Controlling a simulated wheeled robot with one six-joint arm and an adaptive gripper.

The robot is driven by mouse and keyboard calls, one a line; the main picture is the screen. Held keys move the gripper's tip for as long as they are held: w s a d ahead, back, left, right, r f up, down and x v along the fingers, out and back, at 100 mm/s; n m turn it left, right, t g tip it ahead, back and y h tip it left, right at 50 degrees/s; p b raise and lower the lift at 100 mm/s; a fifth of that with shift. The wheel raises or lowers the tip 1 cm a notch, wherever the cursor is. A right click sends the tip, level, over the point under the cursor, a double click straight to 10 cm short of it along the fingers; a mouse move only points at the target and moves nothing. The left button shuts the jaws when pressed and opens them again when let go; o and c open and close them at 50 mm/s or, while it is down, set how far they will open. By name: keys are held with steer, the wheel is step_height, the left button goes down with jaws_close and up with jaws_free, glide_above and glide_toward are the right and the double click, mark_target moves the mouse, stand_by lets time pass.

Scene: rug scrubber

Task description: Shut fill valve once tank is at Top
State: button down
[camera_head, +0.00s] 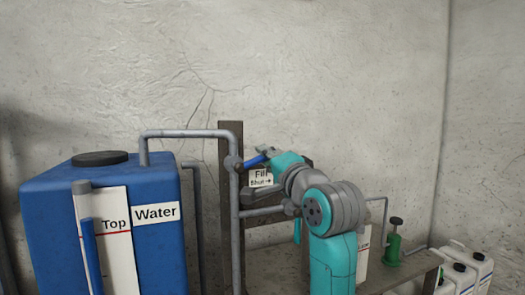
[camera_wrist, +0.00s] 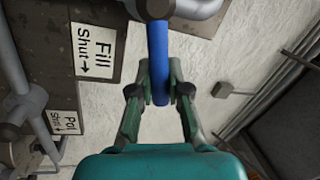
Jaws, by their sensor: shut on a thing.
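The blue water tank (camera_head: 150,245) stands at the left in the head view. Its gauge board (camera_head: 118,262) carries a red line marked Top. The blue column in the gauge tube (camera_head: 91,255) appears to reach slightly above that line. The fill valve's blue lever (camera_head: 253,161) points right and slightly up from the upright pipe, across it. It also shows in the wrist view (camera_wrist: 158,50). My gripper (camera_wrist: 159,94) is shut on the lever near its free end. The sign (camera_head: 261,177) reads Fill, Shut with an arrow to the right.
A second sign (camera_wrist: 63,122), partly readable, sits lower in the wrist view. A grey pipe (camera_head: 190,134) arches from the tank to the upright pipe. A wall is close behind.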

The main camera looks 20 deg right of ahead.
steer(key=shift+d+f+m+h, duration=0.1)
steer(key=shift+f+m+h, duration=0.35)
steer(key=shift+m, duration=0.7)
steer(key=shift+d+f+m+h, duration=0.1)
steer(key=shift+f+m+h, duration=0.15)
steer(key=shift+f+m, duration=0.65)
steer(key=shift+r+m, duration=0.15)
steer(key=shift+m, duration=0.2)
steer(key=c, duration=1.1)
jaws_free()
steer(key=s, duration=0.4)
steer(key=s+f, duration=0.1)
steer(key=s, duration=0.2)
steer(key=s+f, duration=0.1)
steer(key=s, duration=0.3)
steer(key=shift+s+f, duration=0.15)
steer(key=shift+s, duration=0.2)
